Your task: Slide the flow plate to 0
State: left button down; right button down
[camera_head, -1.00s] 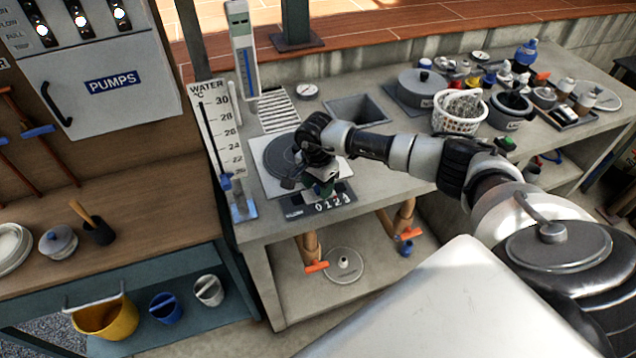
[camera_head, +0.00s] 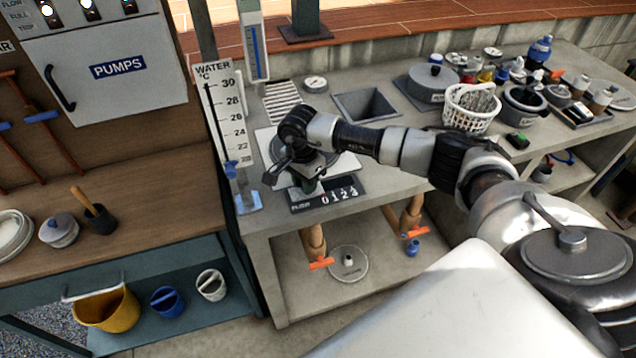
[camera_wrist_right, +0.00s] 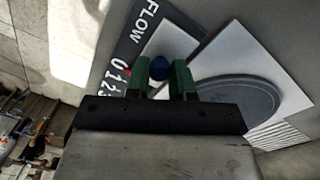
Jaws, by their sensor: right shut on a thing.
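The dark flow scale (camera_head: 328,198) lies near the front edge of the concrete counter, with white digits 0, 1, 2, 3. In the right wrist view its word FLOW shows (camera_wrist_right: 150,14), beside a pale grey plate (camera_wrist_right: 178,38). My right gripper (camera_head: 309,186) is low over the scale's left part, near the 0. In the wrist view its green fingers (camera_wrist_right: 161,76) are shut on a blue knob (camera_wrist_right: 160,68). A small red mark shows by the digits; its exact reading is unclear. My left gripper is out of view.
A round grey lid on a white square plate (camera_head: 347,163) lies under my right wrist. A water thermometer board (camera_head: 226,115) stands close on the left. A square basin (camera_head: 366,104), a white basket (camera_head: 470,107) and pots stand farther right. Orange-handled valves (camera_head: 322,263) hang below the counter edge.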

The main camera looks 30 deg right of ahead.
aim_at(301, 190)
jog(key=shift+a, duration=0.2)
jog(key=c, duration=1)
grip_release()
jog(key=shift+a, duration=0.15)
jog(key=shift+r, duration=0.1)
jog(key=shift+r, duration=0.3)
jog(key=r, duration=0.3)
jog(key=r+b, duration=0.1)
jog(key=r, duration=0.2)
jog(key=r+b, duration=0.1)
jog(key=r, duration=0.3)
jog(key=shift+w, duration=0.3)
